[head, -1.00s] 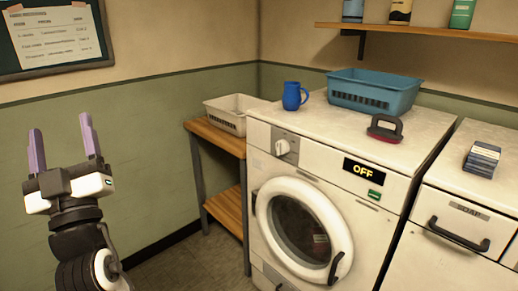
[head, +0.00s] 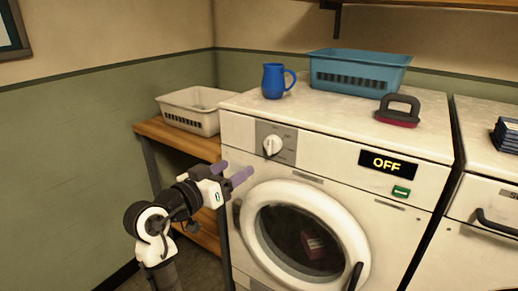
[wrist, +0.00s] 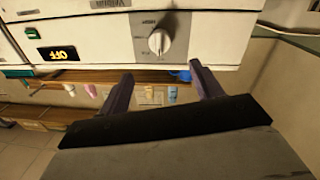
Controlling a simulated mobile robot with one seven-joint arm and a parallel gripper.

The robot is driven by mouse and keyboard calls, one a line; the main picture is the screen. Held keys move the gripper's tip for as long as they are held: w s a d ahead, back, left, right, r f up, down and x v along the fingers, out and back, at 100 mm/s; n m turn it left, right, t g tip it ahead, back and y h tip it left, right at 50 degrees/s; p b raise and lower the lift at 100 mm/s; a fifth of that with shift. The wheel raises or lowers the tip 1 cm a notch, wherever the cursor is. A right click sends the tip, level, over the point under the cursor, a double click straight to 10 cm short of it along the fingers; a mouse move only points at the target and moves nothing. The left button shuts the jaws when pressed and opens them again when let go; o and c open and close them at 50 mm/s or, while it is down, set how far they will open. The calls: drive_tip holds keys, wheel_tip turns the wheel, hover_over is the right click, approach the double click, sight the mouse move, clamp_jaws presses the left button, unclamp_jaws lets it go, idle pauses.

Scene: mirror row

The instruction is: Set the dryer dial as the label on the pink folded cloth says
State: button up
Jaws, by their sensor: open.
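The dryer (head: 330,145) is white with a round door and a lit OFF display (head: 388,163). Its white dial (head: 272,146) sits on a grey plate at the panel's left; the marks around it are too small to read. My gripper (head: 236,172), with purple fingers, is open and empty, below and left of the dial in the head view. In the wrist view, the dial (wrist: 159,42) shows upside down, above the gap between my fingers (wrist: 162,84). I cannot make out the pink folded cloth or its label; a reddish thing (head: 313,245) shows dimly behind the door glass.
On the dryer's top stand a blue mug (head: 274,81), a blue basket (head: 358,73) and a dark-handled brush-like thing (head: 398,112). A pale basket (head: 196,108) is on the wooden shelf unit (head: 180,138) at left. A green button (head: 401,191) is under the display.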

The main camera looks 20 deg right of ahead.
sight(268, 148)
drive_tip(key=p+x, duration=0.2)
drive_tip(key=x, duration=1.1)
drive_tip(key=shift+d+r, duration=0.1)
drive_tip(key=shift+d, duration=0.1)
drive_tip(key=shift+c, duration=0.5)
drive_tip(key=c, duration=0.9)
